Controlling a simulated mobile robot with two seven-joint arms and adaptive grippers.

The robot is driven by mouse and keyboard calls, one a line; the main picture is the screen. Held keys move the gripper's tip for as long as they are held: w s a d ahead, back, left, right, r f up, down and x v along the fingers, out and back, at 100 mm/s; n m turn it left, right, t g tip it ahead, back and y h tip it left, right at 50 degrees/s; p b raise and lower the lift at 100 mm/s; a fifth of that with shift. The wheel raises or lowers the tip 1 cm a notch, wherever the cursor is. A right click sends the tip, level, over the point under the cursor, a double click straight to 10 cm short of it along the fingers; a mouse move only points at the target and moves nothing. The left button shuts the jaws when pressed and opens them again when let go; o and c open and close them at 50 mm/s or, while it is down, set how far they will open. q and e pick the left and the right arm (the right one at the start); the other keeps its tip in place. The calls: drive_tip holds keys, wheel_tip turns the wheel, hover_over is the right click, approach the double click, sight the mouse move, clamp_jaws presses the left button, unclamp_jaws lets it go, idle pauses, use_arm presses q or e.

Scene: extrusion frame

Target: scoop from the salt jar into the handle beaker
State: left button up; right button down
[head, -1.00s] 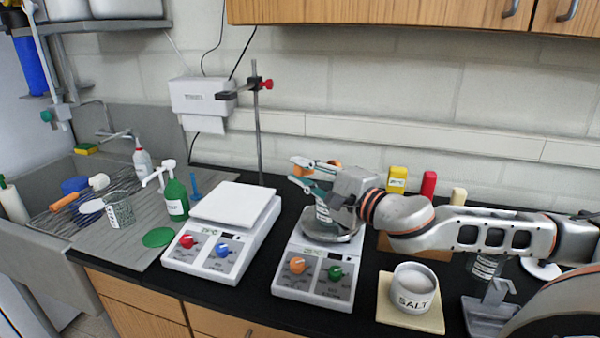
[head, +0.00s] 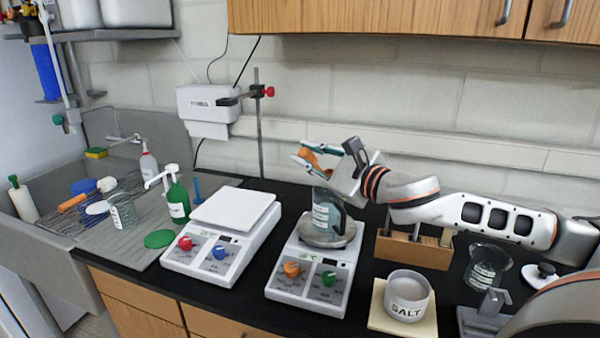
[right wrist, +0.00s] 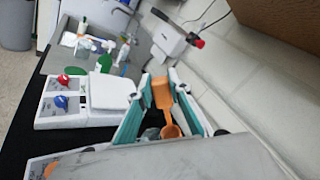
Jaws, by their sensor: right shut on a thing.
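My right gripper (head: 312,160) is shut on an orange scoop (head: 308,154) and holds it tilted above a labelled glass beaker (head: 326,212). The right wrist view shows the scoop (right wrist: 161,93) between the teal fingers, its round bowl toward the camera. Whether the bowl holds anything is not clear. The beaker stands on the right balance (head: 300,284), and my gripper hides its top. The white salt jar (head: 407,296), marked SALT, stands open on a pale square mat (head: 378,318) to the right. My left gripper is not in view.
A wooden block (head: 414,250) is behind the salt jar. A second balance (head: 222,240) and a retort stand (head: 259,130) are to the left. The sink (head: 45,240) lies farther left.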

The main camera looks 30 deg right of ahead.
drive_tip(key=d+m, duration=0.1)
drive_tip(key=d+m+b, duration=0.1)
drive_tip(key=d+r+m, duration=0.1)
drive_tip(key=m, duration=0.1)
drive_tip(key=shift+w+r+b, duration=0.1)
drive_tip(key=shift+w+b, duration=0.25)
drive_tip(key=d+m, duration=0.1)
drive_tip(key=m, duration=0.1)
drive_tip(key=d+r+m, duration=0.1)
drive_tip(key=d+m, duration=0.1)
drive_tip(key=shift+w+b, duration=0.2)
drive_tip(key=shift+b, duration=0.2)
use_arm(q)
drive_tip(key=p, duration=0.4)
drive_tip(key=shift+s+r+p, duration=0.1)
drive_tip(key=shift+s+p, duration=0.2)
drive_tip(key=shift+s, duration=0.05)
use_arm(e)
drive_tip(key=shift+m, duration=0.3)
drive_tip(key=r, duration=0.4)
drive_tip(key=shift+d+r, duration=0.1)
drive_tip(key=shift+d, duration=0.1)
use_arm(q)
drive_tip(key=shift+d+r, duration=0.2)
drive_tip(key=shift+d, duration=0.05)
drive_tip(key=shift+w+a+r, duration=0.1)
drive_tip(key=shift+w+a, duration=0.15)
